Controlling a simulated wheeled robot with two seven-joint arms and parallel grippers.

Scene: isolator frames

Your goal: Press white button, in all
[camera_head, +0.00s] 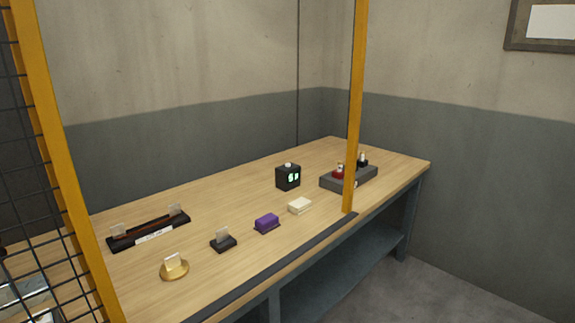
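A small white button (288,165) sits on top of a black cube (284,180) with a lit green display on its front. The cube stands toward the middle back of the wooden table (220,195). To its right is a grey box (366,181) with a red part (338,173) and a black part (362,161) on top, each with a pale tip. A yellow post partly hides this box. A cream block (300,206) lies in front of the cube. Neither of my grippers is in view.
Yellow posts (356,100) and black mesh (45,190) stand before the table. A purple block (266,223), a small black holder (223,241), a round gold stand (174,268) and a long black holder (125,241) are on the table. Bare wood surrounds the cube.

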